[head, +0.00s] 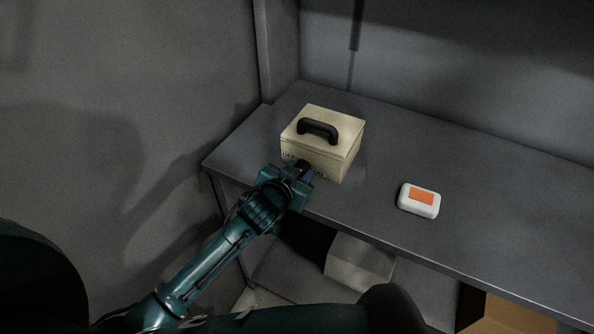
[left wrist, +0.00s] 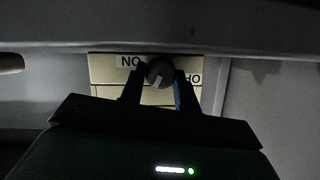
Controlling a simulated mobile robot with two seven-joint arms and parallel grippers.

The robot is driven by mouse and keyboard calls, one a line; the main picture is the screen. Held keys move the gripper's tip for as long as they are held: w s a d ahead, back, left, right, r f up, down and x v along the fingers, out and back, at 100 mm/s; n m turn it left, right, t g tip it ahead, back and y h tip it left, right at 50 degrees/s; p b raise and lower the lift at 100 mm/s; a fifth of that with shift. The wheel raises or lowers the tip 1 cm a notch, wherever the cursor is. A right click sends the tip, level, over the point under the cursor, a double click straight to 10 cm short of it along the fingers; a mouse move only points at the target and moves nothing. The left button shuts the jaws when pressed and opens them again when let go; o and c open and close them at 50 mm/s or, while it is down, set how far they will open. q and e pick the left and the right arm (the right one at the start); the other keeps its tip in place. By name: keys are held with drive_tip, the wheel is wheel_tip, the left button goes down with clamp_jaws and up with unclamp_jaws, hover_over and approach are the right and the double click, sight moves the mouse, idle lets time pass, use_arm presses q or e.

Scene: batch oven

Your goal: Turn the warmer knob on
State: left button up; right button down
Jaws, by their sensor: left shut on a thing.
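In the left wrist view, the two fingers of my left gripper (left wrist: 160,88) are shut on a round dark knob (left wrist: 160,72) with a pale mark. The knob sits on the cream front (left wrist: 105,75) between dark letters on white labels, partly covered. My right gripper does not show.
A white rounded case (head: 408,204) with an orange label lies on the dark shelf (head: 480,225) to the right. Below stand a grey box (head: 360,262) and a brown box (head: 505,315). A wall post rises behind the shelf's left end.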

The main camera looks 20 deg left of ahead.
use_arm(q)
drive_tip(key=shift+d+m+y, duration=0.1)
drive_tip(key=shift+m+y, duration=0.2)
drive_tip(key=shift+m, duration=0.2)
idle(0.3)
drive_tip(key=o, duration=1)
drive_tip(key=shift+c, duration=0.2)
drive_tip(key=shift+s, duration=0.1)
drive_tip(key=d+b+v, duration=0.1)
drive_tip(key=v, duration=1.2)
drive_tip(key=shift+a+f, duration=0.15)
drive_tip(key=shift+a, duration=0.3)
drive_tip(key=shift+s, duration=0.1)
